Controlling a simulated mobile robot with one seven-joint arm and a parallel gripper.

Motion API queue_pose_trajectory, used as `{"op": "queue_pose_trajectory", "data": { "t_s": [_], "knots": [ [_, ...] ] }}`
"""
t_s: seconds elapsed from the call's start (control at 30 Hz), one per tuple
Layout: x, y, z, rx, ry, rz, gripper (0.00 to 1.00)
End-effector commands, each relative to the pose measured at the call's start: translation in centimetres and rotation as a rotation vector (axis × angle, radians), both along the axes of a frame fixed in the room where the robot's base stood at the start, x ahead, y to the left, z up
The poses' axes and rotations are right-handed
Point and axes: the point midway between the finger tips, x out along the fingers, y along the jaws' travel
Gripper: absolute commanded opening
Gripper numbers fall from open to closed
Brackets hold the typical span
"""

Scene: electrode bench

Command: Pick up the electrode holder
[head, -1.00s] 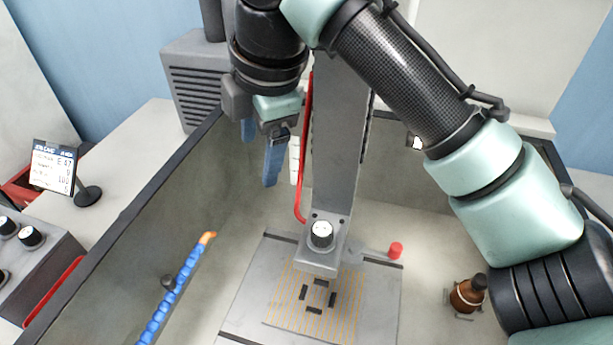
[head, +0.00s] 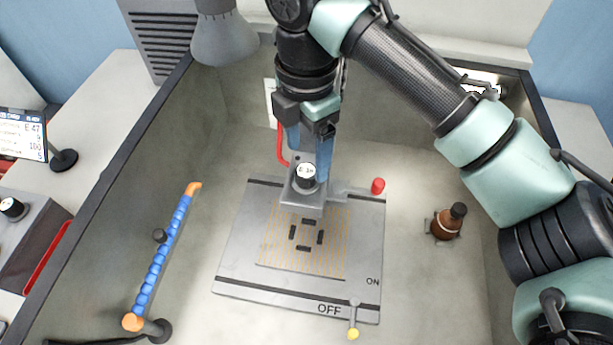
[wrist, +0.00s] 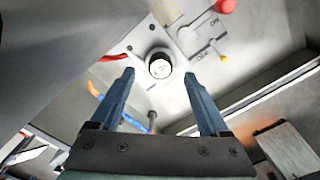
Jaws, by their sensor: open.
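The electrode holder (head: 306,177) is a short black cylinder with a labelled white top, upright on the grey head block (head: 303,196). It also shows in the wrist view (wrist: 160,65), top towards the camera. My gripper (head: 309,163) has two blue fingers and is open and empty above the holder. In the wrist view the holder appears centred between the fingertips (wrist: 159,75) and a little beyond them. In the head view the right finger passes just right of it; whether either finger touches it cannot be told.
Below the head block lies a plate (head: 232,270) with a striped area and small black pieces, and a yellow-tipped lever (head: 353,320). A red knob (head: 378,186) and brown bottle (head: 447,221) are to the right. A blue segmented hose (head: 165,250) stands left. Grey tank walls surround this.

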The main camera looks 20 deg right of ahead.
Motion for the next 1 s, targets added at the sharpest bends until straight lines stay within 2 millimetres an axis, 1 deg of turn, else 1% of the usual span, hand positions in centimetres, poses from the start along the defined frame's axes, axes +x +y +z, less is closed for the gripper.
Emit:
{"op": "queue_pose_trajectory", "data": {
  "t_s": [0.1, 0.23, 0.33, 0.5, 0.53, 0.67, 0.7, 0.77, 0.8, 0.87, 0.9, 0.97, 1.0],
  "knots": [
    [-0.1, 0.0, -1.8, 0.001, 0.003, -0.001, 0.79],
    [-0.1, 0.0, -3.4, 0.000, 0.001, -0.001, 0.79],
    [0.0, 0.0, -3.9, -0.001, 0.000, 0.000, 0.79],
    [0.0, 0.0, -3.9, 0.000, -0.001, 0.000, 0.79],
    [0.0, 0.0, -3.9, 0.000, -0.001, 0.000, 0.77],
    [0.0, 0.0, -3.9, 0.000, -0.001, 0.000, 0.54],
    [0.0, 0.0, -3.9, 0.000, -0.001, 0.000, 0.47],
    [0.0, 0.0, -3.9, 0.000, -0.001, 0.000, 0.36],
    [0.0, 0.0, -3.9, 0.000, -0.001, 0.000, 0.29],
    [0.0, 0.0, -3.9, -0.001, -0.001, 0.000, 0.18],
    [0.0, 0.0, -3.9, 0.000, -0.001, 0.000, 0.11],
    [0.0, 0.0, -3.9, -0.001, -0.001, 0.000, 0.00],
    [0.0, 0.0, -3.9, -0.001, -0.001, 0.000, 0.00]
  ]
}}
